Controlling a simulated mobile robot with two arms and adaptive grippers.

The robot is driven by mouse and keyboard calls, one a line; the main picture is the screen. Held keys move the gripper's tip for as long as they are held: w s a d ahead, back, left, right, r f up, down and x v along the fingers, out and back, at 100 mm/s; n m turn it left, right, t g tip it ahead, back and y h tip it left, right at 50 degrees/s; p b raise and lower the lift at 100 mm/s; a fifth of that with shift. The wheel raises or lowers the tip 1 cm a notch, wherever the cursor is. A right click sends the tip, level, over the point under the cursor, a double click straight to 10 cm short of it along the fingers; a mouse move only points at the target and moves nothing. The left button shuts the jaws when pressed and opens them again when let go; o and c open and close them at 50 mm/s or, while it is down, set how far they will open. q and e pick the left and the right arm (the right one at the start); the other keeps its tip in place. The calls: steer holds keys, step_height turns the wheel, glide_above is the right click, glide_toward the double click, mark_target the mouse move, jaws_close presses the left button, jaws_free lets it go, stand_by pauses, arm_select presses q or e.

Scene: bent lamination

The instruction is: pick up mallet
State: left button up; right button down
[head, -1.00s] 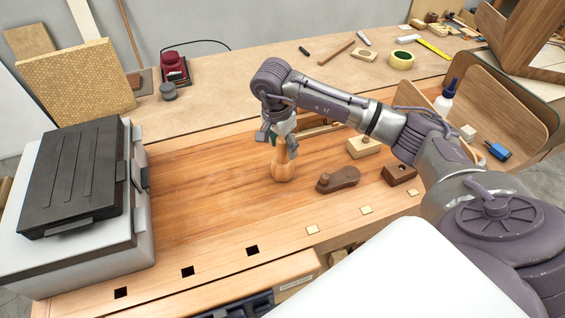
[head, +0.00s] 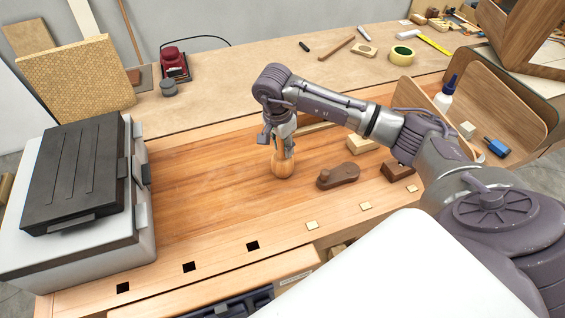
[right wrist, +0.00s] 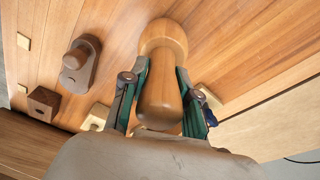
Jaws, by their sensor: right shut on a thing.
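The mallet (head: 283,166) is a round-headed, pale turned-wood tool on the bench top in the middle of the head view. My right gripper (head: 284,148) comes down over it from above and is shut on it. In the right wrist view the mallet (right wrist: 163,75) lies between the two green-padded fingers of the right gripper (right wrist: 160,95), with its rounder end beyond the fingertips. Whether the mallet still touches the bench is hard to tell. My left gripper is not in view.
A brown wooden plane (head: 338,176) lies right of the mallet, with small wooden blocks (head: 398,171) beyond it. A dark-lidded case (head: 75,180) stands at the left. Curved wooden panels and a glue bottle (head: 446,94) are at the right. The bench left of the mallet is clear.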

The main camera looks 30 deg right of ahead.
steer(key=shift+w+r, duration=0.1)
steer(key=shift+r, duration=0.05)
steer(key=shift+r, duration=0.25)
steer(key=r, duration=0.1)
steer(key=r+b, duration=0.2)
steer(key=shift+s+d+r, duration=0.25)
steer(key=shift+s+d, duration=0.05)
steer(key=shift+s, duration=0.05)
steer(key=s+d+r+b, duration=0.3)
steer(key=s+d+r, duration=0.2)
steer(key=s, duration=0.4)
steer(key=shift+s+d+r+b, duration=0.25)
steer(key=shift+r+b, duration=0.15)
steer(key=shift+r, duration=0.5)
